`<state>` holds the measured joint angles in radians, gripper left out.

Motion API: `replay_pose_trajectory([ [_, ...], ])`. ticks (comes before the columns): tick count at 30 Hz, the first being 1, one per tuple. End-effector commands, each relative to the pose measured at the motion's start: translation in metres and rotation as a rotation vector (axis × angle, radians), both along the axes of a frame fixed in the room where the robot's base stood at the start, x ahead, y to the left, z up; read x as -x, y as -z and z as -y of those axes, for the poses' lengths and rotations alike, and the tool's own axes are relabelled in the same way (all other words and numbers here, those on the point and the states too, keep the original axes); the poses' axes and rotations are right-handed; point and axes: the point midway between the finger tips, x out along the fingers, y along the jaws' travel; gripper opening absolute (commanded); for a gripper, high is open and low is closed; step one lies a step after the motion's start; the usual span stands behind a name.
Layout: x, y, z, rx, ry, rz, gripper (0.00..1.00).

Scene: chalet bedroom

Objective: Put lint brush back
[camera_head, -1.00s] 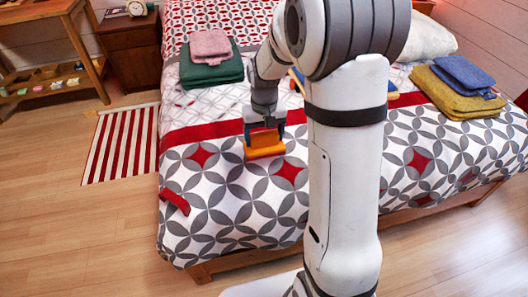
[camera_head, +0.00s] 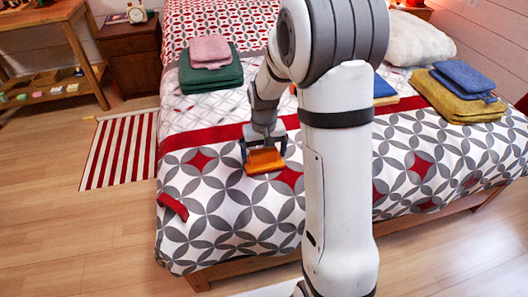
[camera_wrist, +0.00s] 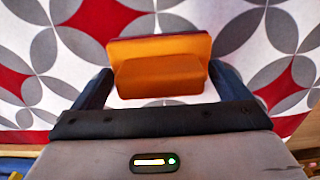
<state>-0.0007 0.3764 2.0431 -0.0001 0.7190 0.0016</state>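An orange block with a dark red edge, which looks like the lint brush (camera_head: 265,161), is between the fingers of my gripper (camera_head: 264,151) over the patterned bed (camera_head: 225,222). In the wrist view the lint brush (camera_wrist: 160,76) spans the gap between both dark fingers of my gripper (camera_wrist: 160,72), with a finger against each side. The gripper appears shut on it. The brush is close above the bedspread; whether it touches the cloth I cannot tell. Its underside is hidden.
A red strip (camera_head: 173,206) lies at the bed's left edge. Folded green and pink cloths (camera_head: 210,66) and yellow and blue cloths (camera_head: 460,92) lie on the bed. A nightstand (camera_head: 133,55) and wooden shelf (camera_head: 55,88) with small items stand left. The striped rug (camera_head: 118,148) is clear.

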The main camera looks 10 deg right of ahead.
Motion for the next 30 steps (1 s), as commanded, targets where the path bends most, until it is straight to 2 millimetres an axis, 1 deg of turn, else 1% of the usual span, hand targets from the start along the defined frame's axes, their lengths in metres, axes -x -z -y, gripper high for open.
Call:
replay_pose_trajectory([
  [7, 0.000, -0.001, 0.000, 0.000, -0.001, 0.000, 0.99],
  [11, 0.000, -0.010, 0.000, 0.000, -0.001, 0.001, 0.99],
  [14, -0.001, -0.026, -0.001, 0.000, -0.001, 0.004, 0.99],
  [21, -0.001, -0.080, -0.001, 0.000, -0.001, 0.004, 0.99],
  [24, 0.000, -0.098, -0.001, 0.000, -0.001, 0.003, 0.99],
  [27, 0.000, -0.111, -0.001, 0.000, -0.002, 0.001, 0.99],
  [30, 0.000, -0.120, -0.001, 0.000, -0.002, 0.002, 0.99],
])
